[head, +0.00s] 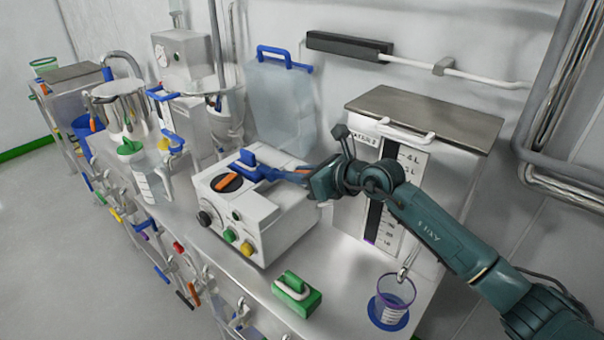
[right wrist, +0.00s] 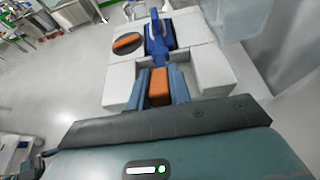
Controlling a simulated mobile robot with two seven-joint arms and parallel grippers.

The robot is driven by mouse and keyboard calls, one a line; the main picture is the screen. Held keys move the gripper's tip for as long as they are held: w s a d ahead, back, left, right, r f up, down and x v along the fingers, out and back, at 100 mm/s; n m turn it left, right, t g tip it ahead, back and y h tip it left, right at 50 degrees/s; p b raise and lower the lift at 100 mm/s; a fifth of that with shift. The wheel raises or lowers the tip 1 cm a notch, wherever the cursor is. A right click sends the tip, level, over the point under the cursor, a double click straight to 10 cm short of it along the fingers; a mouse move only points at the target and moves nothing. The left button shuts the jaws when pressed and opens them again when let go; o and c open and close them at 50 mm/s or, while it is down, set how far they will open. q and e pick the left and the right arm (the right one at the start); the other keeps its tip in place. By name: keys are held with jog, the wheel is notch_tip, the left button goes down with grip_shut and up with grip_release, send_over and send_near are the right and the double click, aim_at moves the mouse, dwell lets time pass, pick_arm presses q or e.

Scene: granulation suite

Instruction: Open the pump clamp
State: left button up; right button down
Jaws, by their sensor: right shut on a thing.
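The pump is a white box (head: 280,221) on the bench, with a round black dial bearing an orange bar (head: 229,182) on its top. The pump clamp is a blue lever (head: 247,160) beside the dial, with an orange grip at its end. My right gripper (head: 292,175) reaches in from the right and is shut on that orange grip. In the right wrist view the orange grip (right wrist: 160,88) sits between the two blue-grey fingers, with the blue clamp (right wrist: 158,42) beyond it. The fingers hide part of the lever. My left gripper is not in view.
A tank with a level scale (head: 411,165) stands right of the pump. A green block with a white handle (head: 296,294) and a purple-rimmed beaker (head: 396,289) are at the front. A translucent blue-handled container (head: 279,105) stands behind. Steel vessels and bottles crowd the left.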

jog(key=shift+f+b, duration=0.2)
jog(key=shift+b, duration=0.1)
pick_arm(q)
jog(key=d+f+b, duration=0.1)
jog(key=b, duration=0.2)
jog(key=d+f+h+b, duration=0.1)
jog(key=b, duration=0.3)
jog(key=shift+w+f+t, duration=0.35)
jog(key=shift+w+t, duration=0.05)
pick_arm(e)
jog(key=shift+s+d+f+t+y, duration=0.15)
jog(key=shift+f+t+y, duration=0.35)
jog(key=shift+f, duration=0.05)
jog(key=shift+s+d+f+t+y, duration=0.15)
jog(key=shift+f+t+y, duration=0.35)
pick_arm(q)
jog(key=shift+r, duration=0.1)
pick_arm(e)
jog(key=shift+r, duration=0.1)
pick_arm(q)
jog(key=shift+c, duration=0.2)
